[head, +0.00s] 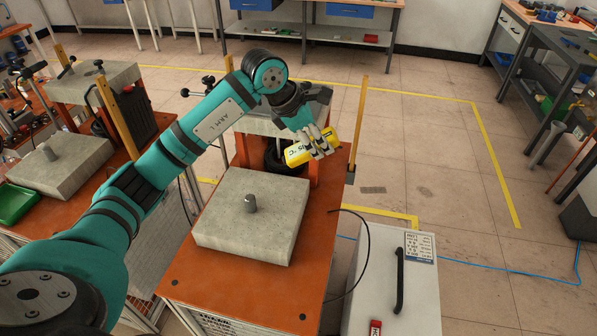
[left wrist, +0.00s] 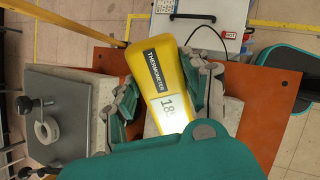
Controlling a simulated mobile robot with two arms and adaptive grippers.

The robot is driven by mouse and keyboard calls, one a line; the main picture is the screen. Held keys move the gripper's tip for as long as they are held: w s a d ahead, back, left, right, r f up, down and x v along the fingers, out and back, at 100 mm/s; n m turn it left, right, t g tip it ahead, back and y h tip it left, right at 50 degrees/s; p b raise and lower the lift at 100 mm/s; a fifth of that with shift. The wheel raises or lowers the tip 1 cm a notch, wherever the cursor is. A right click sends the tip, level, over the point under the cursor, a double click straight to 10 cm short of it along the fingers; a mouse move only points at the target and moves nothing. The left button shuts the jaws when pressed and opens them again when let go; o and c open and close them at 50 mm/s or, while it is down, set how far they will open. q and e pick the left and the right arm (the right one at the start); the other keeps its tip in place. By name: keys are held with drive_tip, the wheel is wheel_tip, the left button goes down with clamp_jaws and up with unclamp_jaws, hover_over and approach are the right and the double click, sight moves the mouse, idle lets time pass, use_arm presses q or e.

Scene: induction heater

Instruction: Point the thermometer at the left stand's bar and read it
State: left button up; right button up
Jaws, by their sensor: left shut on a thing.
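My left gripper (head: 322,148) is shut on the yellow thermometer (head: 298,155), above the back right of the middle orange bench. In the left wrist view the thermometer (left wrist: 160,75) lies between the finger pads. Its label reads "THERMOMETER" and its lit display starts with "18"; the rest is unclear. My right gripper is not in view.
The middle orange bench (head: 180,285) has yellow upright posts (head: 358,125) and a raised grey slab behind its block. A white cabinet (head: 415,295) with a black handle stands at front right. A green tray (head: 14,203) lies far left. Open floor extends to the right.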

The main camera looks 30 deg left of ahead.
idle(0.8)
use_arm(q)
drive_tip(key=s+d+f+m+g+y+b, duration=0.15)
drive_tip(key=s+f+m+g, duration=0.35)
drive_tip(key=s+m, duration=0.65)
drive_tip(key=s+d+f+m+g+b, duration=0.25)
drive_tip(key=s+f+m+g, duration=0.3)
drive_tip(key=s+m, duration=0.65)
drive_tip(key=w+d+r+m+t+y+p, duration=0.1)
drive_tip(key=w+d+r+m+t+p, duration=0.2)
drive_tip(key=r, duration=0.5)
drive_tip(key=w+d+r+m+t+y, duration=0.2)
drive_tip(key=w+r+m+t, duration=0.25)
drive_tip(key=r, duration=0.25)
drive_tip(key=w+d+r+m+t+y+p, duration=0.1)
drive_tip(key=w+d+r+m+t+p, duration=0.15)
drive_tip(key=r+t, duration=0.4)
drive_tip(key=s+d+r+m+t, duration=0.1)
drive_tip(key=d+r+m+t, duration=0.1)
drive_tip(key=r, duration=0.5)
drive_tip(key=s+d+r+m+t+h+p, duration=0.1)
drive_tip(key=s+d+r+m+t, duration=0.1)
drive_tip(key=r, duration=0.6)
drive_tip(key=s+d+r+m+t+p, duration=0.1)
drive_tip(key=d+r+m+t, duration=0.2)
drive_tip(key=r+m+t, duration=0.2)
wheel_tip(320, 180, up, 4)
drive_tip(key=shift+s+d+f+t+h, duration=0.2)
drive_tip(key=shift+s+f+t+h, duration=0.05)
drive_tip(key=shift+t+h, duration=0.1)
